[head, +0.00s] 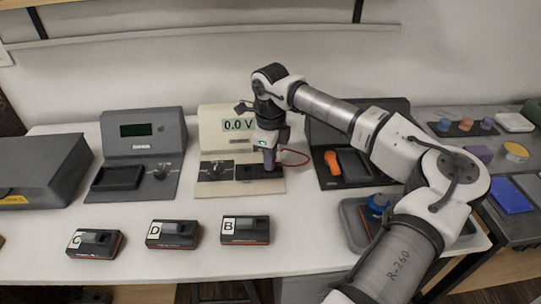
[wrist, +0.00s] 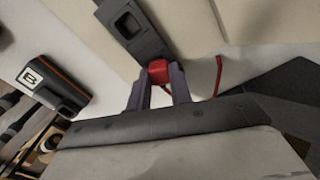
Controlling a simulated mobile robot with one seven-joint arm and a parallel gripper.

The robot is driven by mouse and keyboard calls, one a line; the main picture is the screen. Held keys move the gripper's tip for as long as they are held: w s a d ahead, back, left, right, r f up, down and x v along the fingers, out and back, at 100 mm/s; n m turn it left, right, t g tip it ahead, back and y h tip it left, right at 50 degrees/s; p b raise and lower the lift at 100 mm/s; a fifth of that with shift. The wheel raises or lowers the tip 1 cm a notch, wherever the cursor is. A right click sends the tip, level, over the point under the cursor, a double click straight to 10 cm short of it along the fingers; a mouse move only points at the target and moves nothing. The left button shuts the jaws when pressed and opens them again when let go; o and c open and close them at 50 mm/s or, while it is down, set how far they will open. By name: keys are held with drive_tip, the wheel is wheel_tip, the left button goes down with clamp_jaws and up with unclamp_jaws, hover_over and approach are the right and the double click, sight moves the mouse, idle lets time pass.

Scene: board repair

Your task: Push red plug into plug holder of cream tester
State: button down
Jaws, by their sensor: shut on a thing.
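The cream tester (head: 222,122) stands on the white table and its display reads 0.0 V. My gripper (head: 269,166) is over the right part of the tester's base. In the wrist view my gripper (wrist: 160,90) is shut on the red plug (wrist: 158,71). The dark plug holder (wrist: 130,30) of the tester lies just beyond the plug in that view. I cannot tell whether the plug's tip is inside the holder. A red cable (head: 296,157) loops to the right of the gripper; it also shows in the wrist view (wrist: 218,75).
Boxes marked C (head: 95,243), D (head: 173,234) and B (head: 245,230) lie along the table's front. A grey tester (head: 145,130) is at left. A dark station with an orange-handled tool (head: 333,164) is at right, behind a grey tray (head: 350,222).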

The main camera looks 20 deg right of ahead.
drive_tip(key=shift+f, duration=0.15)
drive_tip(key=c, duration=1.2)
unclamp_jaws()
drive_tip(key=shift+o, duration=0.4)
drive_tip(key=shift+o, duration=1.1)
drive_tip(key=shift+r, duration=0.2)
drive_tip(key=shift+r+p, duration=0.7)
drive_tip(key=shift+r, duration=0.55)
drive_tip(key=shift+r, duration=0.25)
